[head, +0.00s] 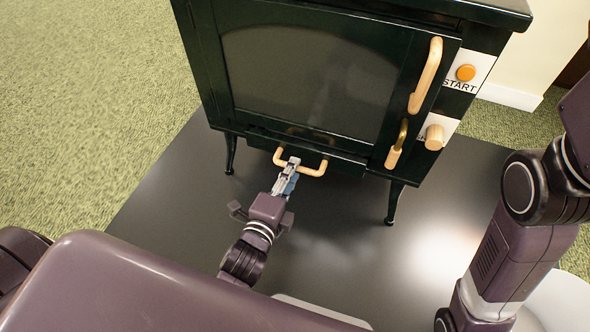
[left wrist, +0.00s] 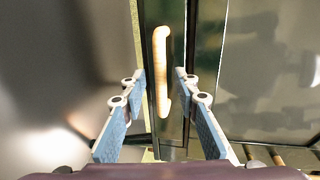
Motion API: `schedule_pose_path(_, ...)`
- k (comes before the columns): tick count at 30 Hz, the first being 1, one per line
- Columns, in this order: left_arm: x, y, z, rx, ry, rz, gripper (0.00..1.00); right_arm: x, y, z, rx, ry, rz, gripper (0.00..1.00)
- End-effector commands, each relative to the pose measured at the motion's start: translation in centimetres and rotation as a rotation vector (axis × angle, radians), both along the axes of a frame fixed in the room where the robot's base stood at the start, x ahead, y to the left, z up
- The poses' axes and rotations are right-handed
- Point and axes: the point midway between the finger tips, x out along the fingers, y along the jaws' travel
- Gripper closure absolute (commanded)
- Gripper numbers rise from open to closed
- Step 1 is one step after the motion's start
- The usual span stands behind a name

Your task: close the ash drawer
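The ash drawer (head: 262,139) is the dark strip low on the front of the black stove, under the glass door. Its pale wooden bar handle (head: 312,171) faces me. My left gripper (head: 290,169) is at this handle. In the left wrist view the handle (left wrist: 162,62) lies between the two open fingers of the gripper (left wrist: 158,85), with gaps on both sides. The drawer front (left wrist: 150,110) is behind the handle there. I cannot tell exactly how far the drawer stands out. My right arm shows at the right, but its gripper is out of view.
The stove (head: 198,62) stands on short legs on a dark floor plate (head: 345,235). Its door has a wooden handle (head: 427,75) and a lower latch (head: 396,148). A START button (head: 466,73) and a knob (head: 435,137) are at its right. Green carpet (head: 80,110) lies around.

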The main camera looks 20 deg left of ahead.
Motion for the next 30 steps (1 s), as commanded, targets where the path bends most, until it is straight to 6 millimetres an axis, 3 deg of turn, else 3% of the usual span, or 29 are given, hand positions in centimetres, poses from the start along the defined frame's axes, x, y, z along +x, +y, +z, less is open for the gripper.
schedule_pose_path(6,2.2,-0.1,-0.6,0.001,-0.003,0.000,0.72,-1.2,0.1,0.1,-0.001,-0.037,-0.001,0.62)
schedule_pose_path(17,2.6,-0.1,-0.5,0.000,-0.001,0.000,0.72,-1.4,0.1,0.4,-0.003,-0.043,-0.002,0.62)
schedule_pose_path(25,2.6,-0.1,-0.5,0.000,-0.001,0.000,1.00,-1.4,0.1,0.4,-0.003,-0.043,-0.002,0.62)
schedule_pose_path(30,2.6,-0.1,-0.5,-0.001,-0.001,0.000,1.00,-1.4,0.1,0.4,-0.003,-0.043,-0.002,0.62)
